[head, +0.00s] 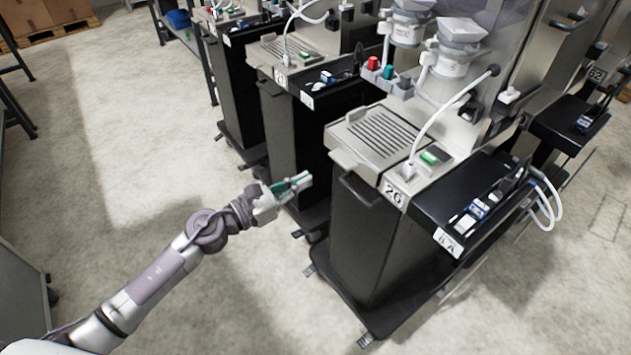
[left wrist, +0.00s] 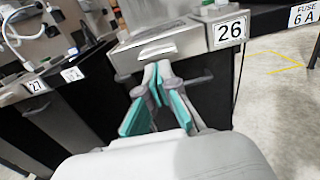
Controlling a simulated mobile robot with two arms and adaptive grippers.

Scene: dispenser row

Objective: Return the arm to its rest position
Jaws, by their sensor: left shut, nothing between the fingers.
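My left arm reaches in from the lower left of the head view. Its gripper (head: 300,181), with green finger pads, is shut and empty. It hangs over the floor in front of the dispenser row, apart from the machines, just left of the dispenser marked 26 (head: 372,240). In the left wrist view the left gripper (left wrist: 156,75) points at the front of that dispenser (left wrist: 175,45), below its metal tray edge. My right gripper is in neither view.
More dispensers stand to the left along the row, one of them (head: 295,130) right behind the gripper. Machine 26 has a wheeled base (head: 365,325) jutting over the floor. Bare concrete floor (head: 150,130) lies open to the left. Boxes (head: 40,15) stand at the far upper left.

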